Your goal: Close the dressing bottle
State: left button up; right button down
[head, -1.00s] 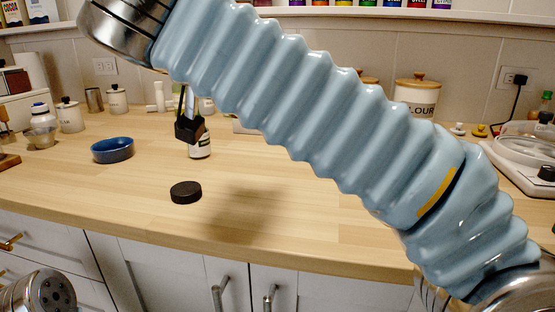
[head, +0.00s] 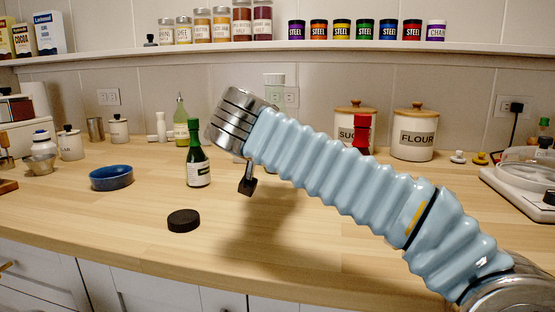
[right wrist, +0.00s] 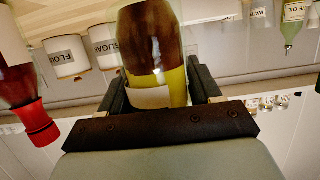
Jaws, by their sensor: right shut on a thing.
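In the right wrist view, a glass bottle (right wrist: 158,45) with brown and yellow layered contents and a pale label stands between the fingers of my right gripper (right wrist: 160,82). It looks like the dressing bottle. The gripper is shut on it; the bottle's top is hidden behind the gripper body. In the head view my right wrist hides the fingers and most of the bottle. A pale, clear piece (head: 274,80) above the wrist may be its top; I cannot tell whether it is capped. A dark round disc (head: 184,220) lies on the counter. My left gripper is out of view.
A green bottle (head: 198,158) stands left of my right wrist, with a blue bowl (head: 111,178) farther left. A red-topped bottle (right wrist: 20,90) and the sugar (head: 354,118) and flour (head: 415,135) canisters stand to the right. The front left counter (head: 90,225) is mostly clear.

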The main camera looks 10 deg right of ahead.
jog(key=shift+w+d+f, duration=0.1)
jog(key=shift+w+f, duration=0.05)
jog(key=shift+f, duration=0.05)
jog(key=f, duration=0.1)
jog(key=f+b, duration=0.1)
jog(key=shift+w+d+f, duration=0.15)
jog(key=shift+w+f, duration=0.1)
jog(key=shift+f, duration=0.5)
jog(key=shift+f, duration=0.15)
jog(key=shift+c, duration=1)
grip_release()
